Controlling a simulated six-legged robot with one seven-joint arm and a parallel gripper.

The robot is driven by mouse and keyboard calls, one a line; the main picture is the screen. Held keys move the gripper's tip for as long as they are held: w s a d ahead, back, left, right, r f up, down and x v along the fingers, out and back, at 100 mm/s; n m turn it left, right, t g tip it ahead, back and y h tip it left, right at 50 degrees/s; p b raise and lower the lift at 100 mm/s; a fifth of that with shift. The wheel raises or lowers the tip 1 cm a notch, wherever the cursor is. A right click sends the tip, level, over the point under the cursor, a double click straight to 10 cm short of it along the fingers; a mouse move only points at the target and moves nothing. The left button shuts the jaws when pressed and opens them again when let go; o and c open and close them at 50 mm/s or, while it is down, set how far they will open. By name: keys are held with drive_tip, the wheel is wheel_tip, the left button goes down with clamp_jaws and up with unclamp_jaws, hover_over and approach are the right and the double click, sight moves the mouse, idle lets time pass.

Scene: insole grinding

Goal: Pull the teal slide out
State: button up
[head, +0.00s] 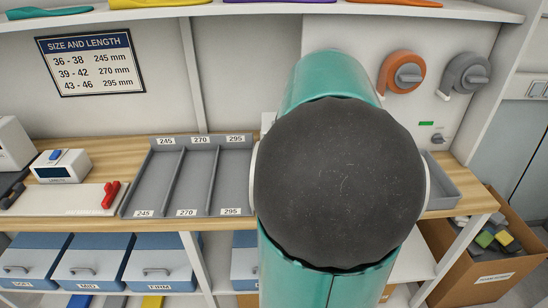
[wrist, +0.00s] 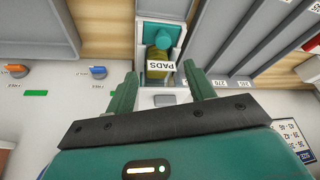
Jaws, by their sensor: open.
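In the wrist view a narrow pale dispenser marked PADS (wrist: 161,66) stands just beyond my fingers. A teal piece (wrist: 164,36), which looks like the teal slide, sits in it above the label, with something yellow-brown below it. My gripper (wrist: 160,72) is open, its two green fingers apart on either side of the label. I see nothing held between them. I cannot tell whether a finger touches the dispenser. In the head view my own arm hides the dispenser, the slide and my gripper.
A grey divided tray (head: 190,178) lies on the wooden bench left of my arm. A small grey tray (head: 440,185) and a cardboard box (head: 480,270) are at right.

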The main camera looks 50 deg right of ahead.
drive_tip(key=x, duration=1.4)
drive_tip(key=shift+w+a, duration=0.15)
drive_tip(key=shift+w, duration=0.15)
clamp_jaws()
